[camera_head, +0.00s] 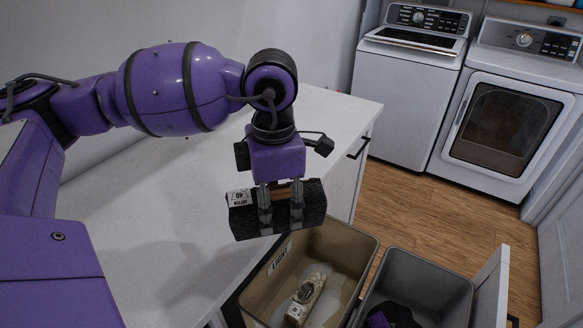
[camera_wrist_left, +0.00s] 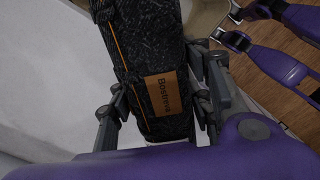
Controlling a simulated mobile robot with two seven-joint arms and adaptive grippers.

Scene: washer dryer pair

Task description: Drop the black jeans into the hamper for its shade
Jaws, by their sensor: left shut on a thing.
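The black jeans (camera_head: 316,203) are a folded dark bundle with a white tag at one end. They also fill the middle of the left wrist view (camera_wrist_left: 145,50), with orange stitching and a brown patch. My left gripper (camera_head: 281,212) is shut on them from above, one finger on each side. It holds them above the counter's edge by the light hamper. The beige hamper (camera_head: 352,243), labelled LIGHT, is below and right of the jeans, with a pale garment inside. The grey hamper (camera_head: 447,286) stands to its right, with dark and purple cloth inside. Its label is not visible.
A white counter (camera_head: 150,225) runs along the left under my arm. A white washer (camera_head: 408,95) and a dryer (camera_head: 510,110) stand at the back right. A white panel (camera_head: 491,290) stands right of the grey hamper. The wooden floor (camera_head: 425,210) between is clear.

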